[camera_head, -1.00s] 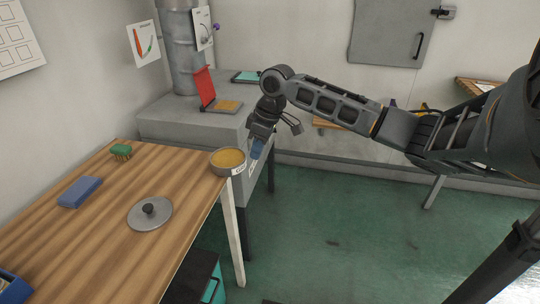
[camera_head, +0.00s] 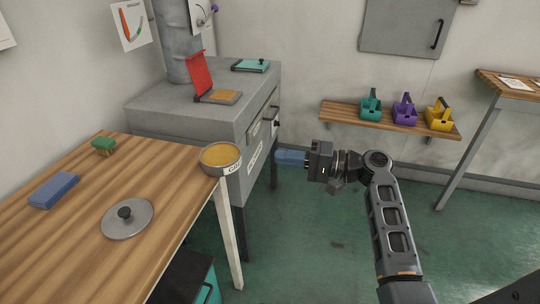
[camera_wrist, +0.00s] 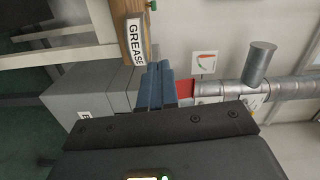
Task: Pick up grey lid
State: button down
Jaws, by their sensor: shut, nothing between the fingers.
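The grey lid (camera_head: 127,218) lies flat on the wooden table (camera_head: 60,245), with its dark round knob (camera_head: 125,212) on top. It does not show in the wrist view. My gripper (camera_head: 279,158) is shut and empty. Its blue fingers point left in the head view, to the right of the table and clear of the lid. In the wrist view the closed blue fingers (camera_wrist: 156,84) point ahead. A grey pot (camera_head: 221,160) with yellow-orange contents stands open at the table's far right corner, between the lid and my gripper.
A blue block (camera_head: 54,190) and a green brush (camera_head: 104,146) lie on the table. A wall shelf (camera_head: 345,118) holds coloured caddies. Open floor lies below my arm.

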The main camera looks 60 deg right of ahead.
jog(key=m+h, duration=0.2)
send_near(239, 157)
jog(key=p+x, duration=0.2)
jog(key=x, duration=0.4)
jog(key=shift+w+t, duration=0.3)
jog(key=shift+w, duration=0.05)
jog(key=shift+f, duration=0.15)
jog(key=shift+w+a+f, duration=0.1)
jog(key=shift+w+a, duration=0.1)
jog(key=shift+w, duration=0.4)
jog(key=shift+w+a+b, duration=0.15)
jog(key=shift+w+b, duration=0.2)
jog(key=shift+w, duration=0.1)
